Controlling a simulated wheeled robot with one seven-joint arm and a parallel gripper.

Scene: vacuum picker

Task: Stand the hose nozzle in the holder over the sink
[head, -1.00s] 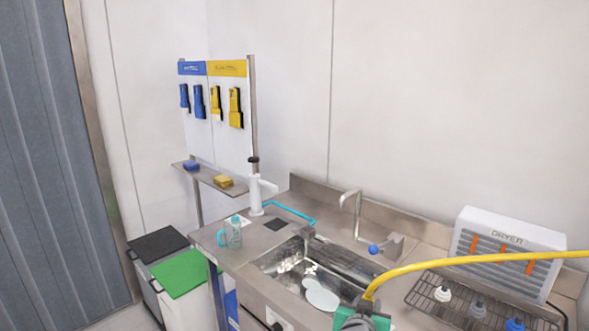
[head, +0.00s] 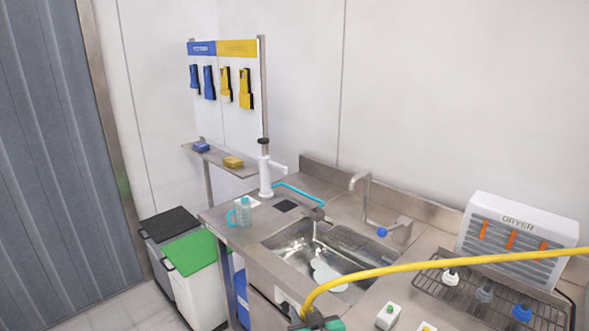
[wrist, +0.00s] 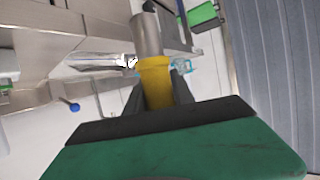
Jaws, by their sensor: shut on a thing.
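My gripper (head: 318,322) is at the bottom edge of the head view, in front of the sink. In the wrist view its dark fingers (wrist: 158,92) are shut around the yellow part of the hose nozzle (wrist: 154,72). The yellow hose (head: 440,265) arcs from the gripper to the right. The nozzle's tip is hidden in the head view.
A faucet (head: 359,195) with a blue knob stands behind the sink. A dryer (head: 515,235) and wire rack (head: 465,290) are at right. Bins (head: 190,250) stand on the floor at left.

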